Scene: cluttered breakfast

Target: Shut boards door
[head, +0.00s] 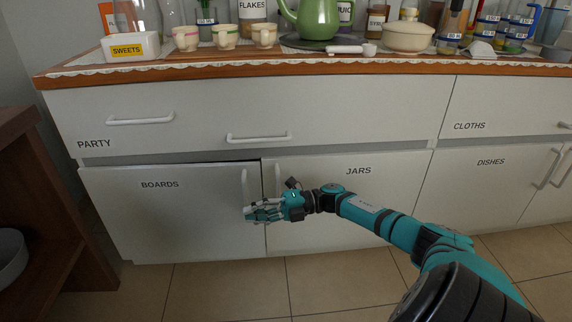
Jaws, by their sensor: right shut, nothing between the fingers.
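The boards door (160,215) is the white lower-left cabinet door labelled BOARDS. A thin dark gap shows above its top edge toward the right, so it looks slightly ajar, hinged at the left. Its upright white handle (244,185) is near its right edge. My right gripper (250,213) is shut and empty, in front of the door's right edge at the handle's lower end. I cannot tell whether it touches the door or handle. It hides part of the edge there. My left gripper is not in view.
The jars door (350,200) is to the right and looks closed. The party drawer (190,125) is above. The cluttered counter (250,60) holds cups, jars and a green kettle (318,18). A dark wooden shelf (50,230) stands at left. The tiled floor (210,290) in front is clear.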

